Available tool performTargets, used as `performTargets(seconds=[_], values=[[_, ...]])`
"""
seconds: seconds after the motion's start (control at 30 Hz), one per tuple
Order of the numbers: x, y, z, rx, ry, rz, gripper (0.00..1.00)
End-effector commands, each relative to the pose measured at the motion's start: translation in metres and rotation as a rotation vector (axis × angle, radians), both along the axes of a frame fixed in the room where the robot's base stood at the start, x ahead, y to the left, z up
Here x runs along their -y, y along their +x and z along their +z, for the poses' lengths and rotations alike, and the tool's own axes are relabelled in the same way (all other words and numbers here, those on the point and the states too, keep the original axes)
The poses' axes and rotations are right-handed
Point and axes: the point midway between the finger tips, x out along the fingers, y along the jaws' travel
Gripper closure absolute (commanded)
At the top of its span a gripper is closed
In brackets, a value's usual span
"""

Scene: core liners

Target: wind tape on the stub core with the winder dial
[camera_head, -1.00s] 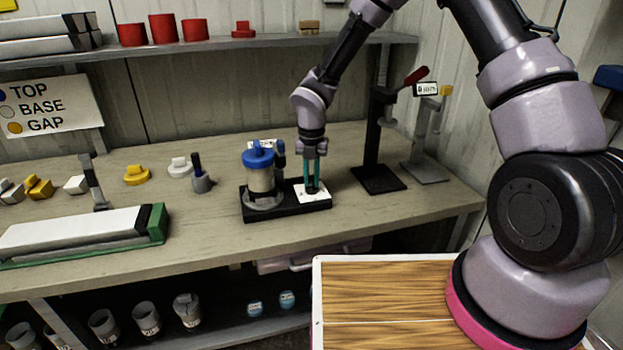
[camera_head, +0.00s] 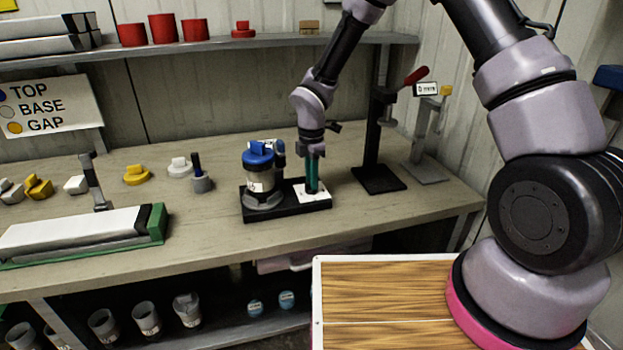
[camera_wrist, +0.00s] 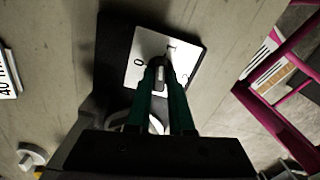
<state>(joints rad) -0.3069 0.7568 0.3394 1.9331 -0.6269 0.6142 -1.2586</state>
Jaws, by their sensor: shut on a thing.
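The winder stands on the bench as a black base (camera_head: 252,216) with a stub core (camera_head: 262,180) upright on its left part under a blue cap (camera_head: 258,156). The dial plate (camera_head: 301,195) is white and lies on the right part of the base. In the wrist view the dial plate (camera_wrist: 134,73) shows marks "0" and "1". My gripper (camera_head: 313,188) points down at the plate. In the wrist view my gripper (camera_wrist: 161,82) has its green fingers shut on the small dark dial knob (camera_wrist: 159,72). The core is mostly hidden there.
A black stand with a red lever (camera_head: 378,178) and a grey stand with a display (camera_head: 424,168) are to the right. A grey cup-like piece (camera_head: 201,183) and yellow and white pieces lie left. A long white core sample in a green-ended tray (camera_head: 80,228) lies front left.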

Motion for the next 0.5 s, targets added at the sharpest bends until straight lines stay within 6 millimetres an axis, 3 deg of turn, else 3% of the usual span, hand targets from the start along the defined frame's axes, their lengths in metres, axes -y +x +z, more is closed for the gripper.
performTargets(seconds=[0.5], values=[[-0.0006, 0.0002, 0.0006, 0.002, 0.001, -0.489, 1.0]])
